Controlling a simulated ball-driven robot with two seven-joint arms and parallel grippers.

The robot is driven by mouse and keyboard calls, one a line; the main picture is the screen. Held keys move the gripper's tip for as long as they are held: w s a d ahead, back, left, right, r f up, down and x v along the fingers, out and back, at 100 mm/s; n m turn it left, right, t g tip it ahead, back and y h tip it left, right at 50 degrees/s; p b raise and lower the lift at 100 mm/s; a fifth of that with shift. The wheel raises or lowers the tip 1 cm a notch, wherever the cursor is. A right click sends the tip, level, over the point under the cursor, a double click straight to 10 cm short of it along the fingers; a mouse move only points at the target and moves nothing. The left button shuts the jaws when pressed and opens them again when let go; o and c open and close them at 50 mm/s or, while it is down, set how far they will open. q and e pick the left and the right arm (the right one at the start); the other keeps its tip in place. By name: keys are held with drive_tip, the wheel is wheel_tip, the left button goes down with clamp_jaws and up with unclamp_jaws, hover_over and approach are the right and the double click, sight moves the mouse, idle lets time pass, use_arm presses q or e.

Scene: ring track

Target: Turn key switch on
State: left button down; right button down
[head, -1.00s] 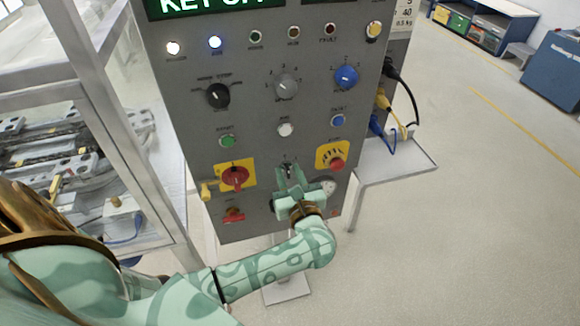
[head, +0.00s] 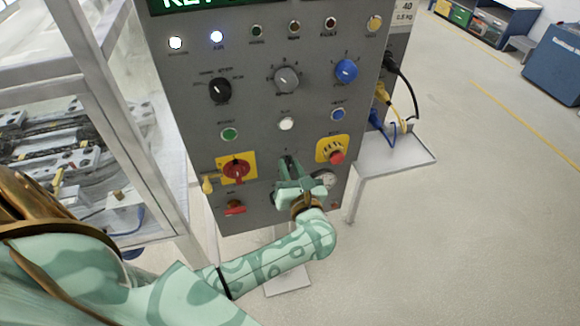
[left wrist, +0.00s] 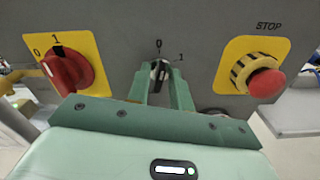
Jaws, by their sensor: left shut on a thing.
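The key switch (head: 288,158) sits low on the grey control panel (head: 255,110), between a red rotary switch and a red stop button. My left gripper (head: 290,167) is shut on it and mostly covers it in the head view. In the left wrist view the dark and silver key switch (left wrist: 159,71) shows between the two green fingers, below a 0 mark and with a 1 mark to its upper right. Its exact angle is hard to read. My right gripper is not in view. The green display (head: 215,3) is cut off at the top edge.
The red rotary switch (head: 237,169) on a yellow plate is left of the key switch. The red stop button (head: 336,157) is close on the right, with a gauge (head: 325,179) below it. A small shelf (head: 385,160) and cables stand beside the panel.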

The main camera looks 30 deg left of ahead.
use_arm(q)
drive_tip(key=m+p, duration=0.2)
drive_tip(key=m, duration=0.2)
drive_tip(key=shift+r, duration=0.15)
drive_tip(key=m+p, duration=0.2)
drive_tip(key=m, duration=0.3)
drive_tip(key=shift+w+d, duration=0.1)
idle(0.4)
drive_tip(key=c, duration=1.5)
unclamp_jaws()
drive_tip(key=shift+f, duration=0.2)
drive_tip(key=shift+c, duration=0.2)
